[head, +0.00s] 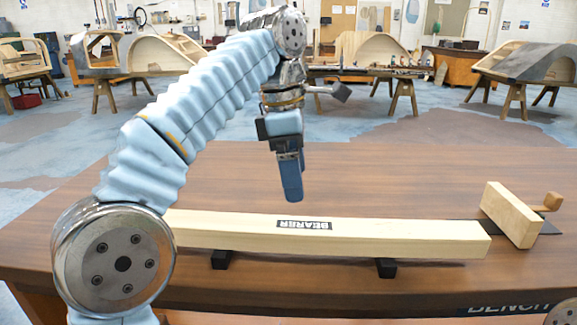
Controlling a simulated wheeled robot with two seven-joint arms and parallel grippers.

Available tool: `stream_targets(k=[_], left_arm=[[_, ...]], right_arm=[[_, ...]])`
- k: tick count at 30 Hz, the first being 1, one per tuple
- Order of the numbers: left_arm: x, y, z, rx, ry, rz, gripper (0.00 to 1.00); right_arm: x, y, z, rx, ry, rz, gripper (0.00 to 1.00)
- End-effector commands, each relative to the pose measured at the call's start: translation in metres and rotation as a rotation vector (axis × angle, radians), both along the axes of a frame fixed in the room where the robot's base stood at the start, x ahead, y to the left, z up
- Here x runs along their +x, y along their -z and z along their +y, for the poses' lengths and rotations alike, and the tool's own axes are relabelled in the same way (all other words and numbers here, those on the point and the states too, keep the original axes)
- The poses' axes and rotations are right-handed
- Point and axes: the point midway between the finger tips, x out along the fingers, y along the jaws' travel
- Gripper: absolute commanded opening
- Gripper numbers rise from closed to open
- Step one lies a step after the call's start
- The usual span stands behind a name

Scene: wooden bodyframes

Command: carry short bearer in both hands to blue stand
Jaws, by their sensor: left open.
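The short bearer (390,236) is a pale wooden beam with a black "BEARER" label. It lies across the bench on two dark supports (386,268), and my left forearm hides its left end. My left gripper (291,190) is open and points down just above and behind the beam near its label, apart from it. Its fingers overlap edge-on in this view. My right gripper is not in view; only a round joint of mine shows at the lower right corner. I see no blue stand in this view.
The brown bench (420,180) is clear behind the beam. At its right stands an upright wooden block (510,215) with a handle on a dark plate, close to the beam's right end. Wooden body frames (160,55) on trestles stand far back across the blue-grey floor.

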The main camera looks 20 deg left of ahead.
Motion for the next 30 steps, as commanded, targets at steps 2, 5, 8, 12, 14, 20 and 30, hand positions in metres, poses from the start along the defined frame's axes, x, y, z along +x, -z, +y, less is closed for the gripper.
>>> stream_targets(k=[2,5,8,12,14,20,30], left_arm=[[0.0,0.0,0.0,0.0,0.001,0.0,0.89],[0.0,0.001,0.0,0.0,0.002,0.0,0.89],[0.0,0.006,-0.001,0.001,0.002,0.0,0.89],[0.0,0.023,-0.003,0.002,0.003,0.002,0.89],[0.0,0.034,-0.004,0.002,0.004,0.002,0.89],[0.002,0.077,-0.011,0.002,0.004,0.001,0.89],[0.004,0.127,-0.018,0.001,0.003,0.0,0.89]], right_arm=[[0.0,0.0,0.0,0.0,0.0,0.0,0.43],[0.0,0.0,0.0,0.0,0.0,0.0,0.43],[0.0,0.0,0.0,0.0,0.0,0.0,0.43],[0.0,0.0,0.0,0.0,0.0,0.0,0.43],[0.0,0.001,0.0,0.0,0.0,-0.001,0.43],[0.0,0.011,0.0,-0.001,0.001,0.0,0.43],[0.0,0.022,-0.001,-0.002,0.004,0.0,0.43]])
